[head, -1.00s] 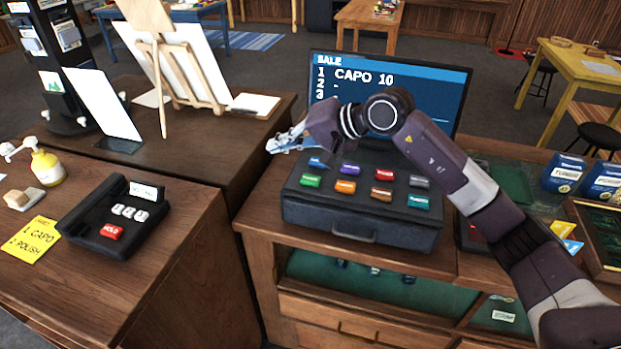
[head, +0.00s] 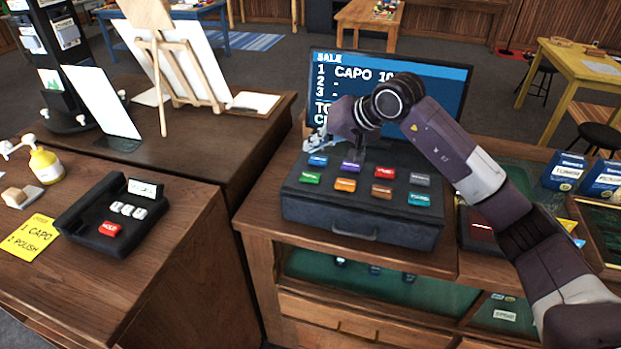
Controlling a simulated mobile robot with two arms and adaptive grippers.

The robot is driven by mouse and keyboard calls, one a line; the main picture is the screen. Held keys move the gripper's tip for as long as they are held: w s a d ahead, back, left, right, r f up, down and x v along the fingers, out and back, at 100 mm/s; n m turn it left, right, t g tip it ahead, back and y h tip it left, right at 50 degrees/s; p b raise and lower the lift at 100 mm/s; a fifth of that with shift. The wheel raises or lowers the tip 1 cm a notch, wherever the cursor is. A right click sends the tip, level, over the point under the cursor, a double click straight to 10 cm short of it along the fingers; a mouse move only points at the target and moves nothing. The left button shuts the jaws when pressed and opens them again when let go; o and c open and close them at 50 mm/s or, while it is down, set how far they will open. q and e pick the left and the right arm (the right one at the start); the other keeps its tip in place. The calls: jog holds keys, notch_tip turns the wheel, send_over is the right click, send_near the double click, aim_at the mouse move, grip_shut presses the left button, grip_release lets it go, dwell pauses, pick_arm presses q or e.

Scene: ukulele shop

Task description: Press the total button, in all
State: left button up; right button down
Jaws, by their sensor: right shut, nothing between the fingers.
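The dark cash register (head: 360,225) stands on the wooden counter, its sloped top carrying two rows of coloured buttons. The front row has green (head: 309,178), orange (head: 345,184), brown (head: 381,191) and teal (head: 419,200) buttons. The back row has blue (head: 317,160), purple (head: 350,168), red-brown (head: 384,172) and grey (head: 419,180) ones. Their labels are too small to read. The screen (head: 430,95) behind shows SALE and CAPO 10; my right arm hides part. My right gripper (head: 312,145) is shut and empty, above the register's back left corner near the blue button. My left gripper is out of view.
A black phone (head: 75,215) with a red HOLD button, a yellow note (head: 28,238) reading 1 CAPO, 2 POLISH, and a pump bottle (head: 46,165) are on the left counter. An easel (head: 175,60) stands behind. Blue boxes (head: 563,172) stand at right.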

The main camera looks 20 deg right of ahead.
aim_at(313, 177)
notch_tip(313, 177, down, 5)
jog(key=shift+f+b, duration=0.1)
jog(key=shift+b, duration=1.15)
jog(key=shift+f+b, duration=0.45)
jog(key=shift+f+b, duration=0.4)
jog(key=shift+b, duration=0.25)
jog(key=shift+f+b, duration=0.5)
jog(key=shift+b, duration=0.1)
dwell(0.5)
jog(key=shift+r, duration=0.1)
dwell(0.4)
jog(key=shift+r, duration=0.8)
